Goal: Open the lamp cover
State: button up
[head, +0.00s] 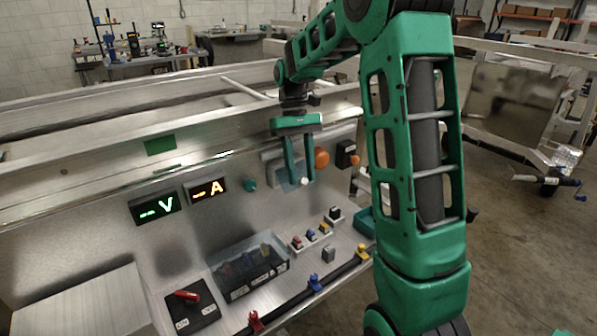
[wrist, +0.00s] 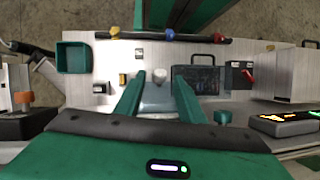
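A translucent grey-blue cover with a white knob, apparently the lamp cover (head: 291,180), is on the upright metal panel in the head view, partly hidden by my gripper. It also shows in the wrist view (wrist: 158,101). My gripper (head: 298,183) is in front of it, pointing down, with its two green fingers apart. In the wrist view my gripper (wrist: 157,80) has one finger on each side of the white knob (wrist: 160,75). Gaps show between knob and fingers, so nothing looks clamped. The lamp under the cover is not clearly visible.
A teal knob (head: 249,184) and lit displays (head: 207,190) are left. Below are a clear-lidded box (head: 247,272), a red lever switch (head: 187,296) and small blocks.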

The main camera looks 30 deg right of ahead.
jog(key=shift+r, duration=0.1)
jog(key=r, duration=0.4)
jog(key=shift+a+r, duration=0.15)
jog(key=shift+a, duration=0.05)
jog(key=s+a+r, duration=0.3)
jog(key=a+r, duration=0.3)
jog(key=a, duration=0.4)
jog(key=shift+s+a+r, duration=0.15)
jog(key=shift+s+a, duration=0.1)
jog(key=shift+a, duration=0.05)
